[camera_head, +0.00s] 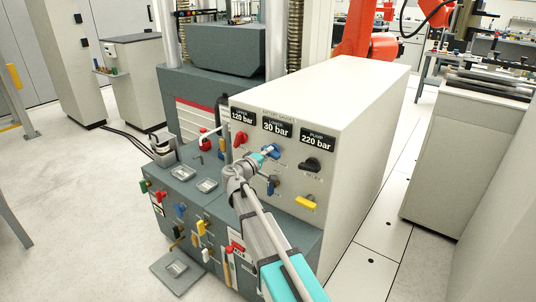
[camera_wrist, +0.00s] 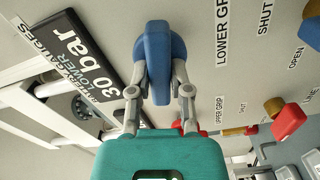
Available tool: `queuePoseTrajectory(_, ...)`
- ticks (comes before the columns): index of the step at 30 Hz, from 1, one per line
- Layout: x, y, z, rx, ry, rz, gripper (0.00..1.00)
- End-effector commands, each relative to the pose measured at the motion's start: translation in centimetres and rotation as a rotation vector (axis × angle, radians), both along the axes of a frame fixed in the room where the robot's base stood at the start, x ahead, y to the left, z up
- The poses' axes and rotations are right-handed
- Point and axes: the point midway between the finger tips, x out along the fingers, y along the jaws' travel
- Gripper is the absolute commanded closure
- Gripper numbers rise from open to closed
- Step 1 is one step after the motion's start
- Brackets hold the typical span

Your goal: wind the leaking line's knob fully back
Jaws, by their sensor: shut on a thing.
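A blue knob (camera_head: 271,151) sits on the front of the white cabinet, below the "LOWER 30 bar" display (camera_head: 277,128). My gripper (camera_head: 265,155) is at this knob. In the wrist view my gripper (camera_wrist: 160,88) has its two fingers closed on either side of the blue knob (camera_wrist: 158,50), touching it. "LOWER GRIP" is printed beside the knob. The "UPPER 120 bar" display (camera_head: 242,117) has a red knob (camera_head: 240,139) below it. The "PUMP 220 bar" display (camera_head: 317,140) has a black knob (camera_head: 309,164) below it.
A blue handle (camera_head: 272,186) and a yellow handle (camera_head: 305,202) sit lower on the cabinet (camera_head: 345,95). A grey lower unit (camera_head: 174,172) carries several coloured handles on its front. A red handle (camera_wrist: 290,122) shows right of my gripper in the wrist view.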

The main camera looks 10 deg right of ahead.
Motion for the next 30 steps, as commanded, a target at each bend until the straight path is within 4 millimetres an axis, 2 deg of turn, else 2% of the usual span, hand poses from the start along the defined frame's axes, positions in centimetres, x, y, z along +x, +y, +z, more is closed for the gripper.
queuePoseTrajectory(30,-0.09,-0.19,0.25,0.654,-0.709,0.001,1.0)
